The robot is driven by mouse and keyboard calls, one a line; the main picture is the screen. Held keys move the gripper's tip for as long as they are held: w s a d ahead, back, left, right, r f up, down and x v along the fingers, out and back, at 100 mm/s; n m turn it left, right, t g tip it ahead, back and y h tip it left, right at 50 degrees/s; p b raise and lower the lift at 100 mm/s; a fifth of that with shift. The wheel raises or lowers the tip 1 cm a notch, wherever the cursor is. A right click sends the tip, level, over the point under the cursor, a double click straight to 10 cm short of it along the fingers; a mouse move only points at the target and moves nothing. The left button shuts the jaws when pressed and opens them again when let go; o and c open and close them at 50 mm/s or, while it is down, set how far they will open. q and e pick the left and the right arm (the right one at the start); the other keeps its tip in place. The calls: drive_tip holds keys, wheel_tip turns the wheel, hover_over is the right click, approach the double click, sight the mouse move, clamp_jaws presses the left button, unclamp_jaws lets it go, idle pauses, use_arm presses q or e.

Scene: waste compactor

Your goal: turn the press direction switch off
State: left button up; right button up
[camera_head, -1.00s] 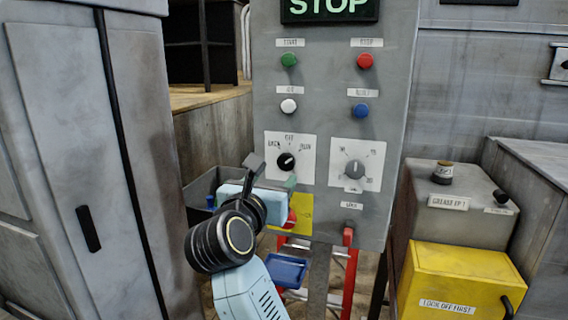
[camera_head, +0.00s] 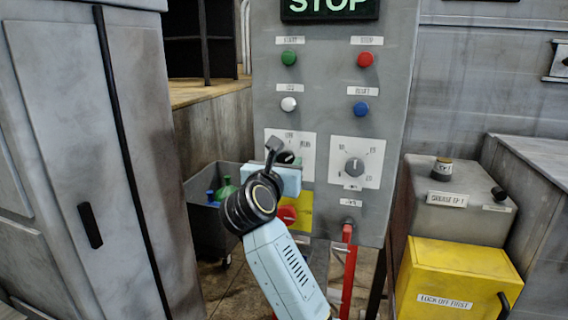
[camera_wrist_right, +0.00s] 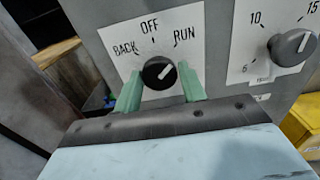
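The press direction switch is a black round knob (camera_wrist_right: 159,72) on a white plate marked BACK, OFF and RUN. Its white pointer line is turned toward RUN. In the head view the knob (camera_head: 285,157) is partly covered by my right gripper (camera_head: 287,166), which is in front of it. In the right wrist view the two green fingers of my right gripper (camera_wrist_right: 160,90) are spread apart, one on each side of the knob, with nothing held. I cannot tell whether the fingers reach around the knob. My left gripper is not in view.
A numbered grey dial (camera_head: 354,167) sits right of the switch. Green, red, white and blue buttons are above. A red knob (camera_head: 287,214) on a yellow plate is below, close to my right wrist. A grey cabinet (camera_head: 90,160) stands left and a yellow box (camera_head: 458,275) lower right.

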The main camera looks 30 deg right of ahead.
drive_tip(key=c, duration=0.5)
drive_tip(key=shift+r+n+p, duration=0.1)
drive_tip(key=shift+n+p, duration=0.4)
drive_tip(key=shift+p, duration=0.3)
drive_tip(key=n+p, duration=0.6)
drive_tip(key=p, duration=0.4)
drive_tip(key=shift+r+n, duration=0.1)
drive_tip(key=shift+n, duration=0.3)
drive_tip(key=shift+n+p, duration=1)
drive_tip(key=shift+p, duration=0.2)
drive_tip(key=shift+f, duration=0.2)
drive_tip(key=o, duration=1)
drive_tip(key=shift+c, duration=0.2)
